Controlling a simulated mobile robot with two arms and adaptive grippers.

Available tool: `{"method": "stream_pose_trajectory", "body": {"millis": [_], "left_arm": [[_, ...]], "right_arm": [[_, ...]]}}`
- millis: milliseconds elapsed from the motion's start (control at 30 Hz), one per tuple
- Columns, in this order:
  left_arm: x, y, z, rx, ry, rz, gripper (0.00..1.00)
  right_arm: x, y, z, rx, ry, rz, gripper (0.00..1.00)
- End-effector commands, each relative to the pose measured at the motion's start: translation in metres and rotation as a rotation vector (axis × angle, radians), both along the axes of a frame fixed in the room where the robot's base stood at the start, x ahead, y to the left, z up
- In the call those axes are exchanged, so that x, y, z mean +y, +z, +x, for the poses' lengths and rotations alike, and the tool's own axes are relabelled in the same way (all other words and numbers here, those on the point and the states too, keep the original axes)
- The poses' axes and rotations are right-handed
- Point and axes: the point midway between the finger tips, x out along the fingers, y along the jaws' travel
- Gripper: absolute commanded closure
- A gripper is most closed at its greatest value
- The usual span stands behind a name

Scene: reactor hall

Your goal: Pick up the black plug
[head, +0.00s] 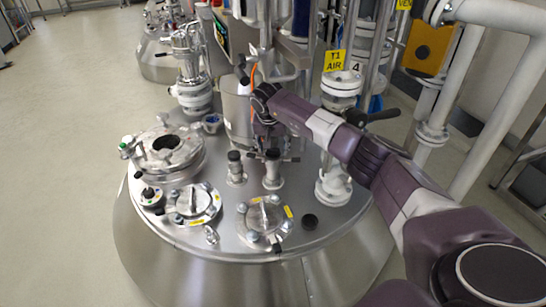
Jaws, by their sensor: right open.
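A small dark round piece, which looks like the black plug (309,221), lies on the steel vessel lid, right of a round bolted cover. My right arm comes in from the right, and its gripper (268,150) hangs down over the lid near two short valves. It is open, with nothing seen in it; its fingertips are small and partly lost against the valve behind. The gripper is behind and left of the dark piece, apart from it. My left gripper is not in view.
The domed reactor lid (240,235) carries bolted covers (265,220), an open round port (168,148), black-topped valves (234,168) and a flanged pipe labelled air (340,95). White pipes (470,100) stand at right. Bare floor (60,170) lies at left.

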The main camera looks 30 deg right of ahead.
Motion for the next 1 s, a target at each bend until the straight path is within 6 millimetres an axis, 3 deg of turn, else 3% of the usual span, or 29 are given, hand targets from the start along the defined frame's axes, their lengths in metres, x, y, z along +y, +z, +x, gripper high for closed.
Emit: {"method": "stream_pose_trajectory", "body": {"millis": [233, 600, 1000], "left_arm": [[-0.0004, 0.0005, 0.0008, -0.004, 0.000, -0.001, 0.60], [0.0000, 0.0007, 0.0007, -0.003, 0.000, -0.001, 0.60], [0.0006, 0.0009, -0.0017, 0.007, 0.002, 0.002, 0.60]], "right_arm": [[0.0000, -0.0004, 0.0002, -0.001, 0.000, 0.001, 0.50], [-0.0001, -0.0005, 0.0001, 0.000, 0.000, 0.000, 0.91], [-0.0004, 0.0029, -0.0001, 0.000, -0.001, 0.000, 0.92]]}}
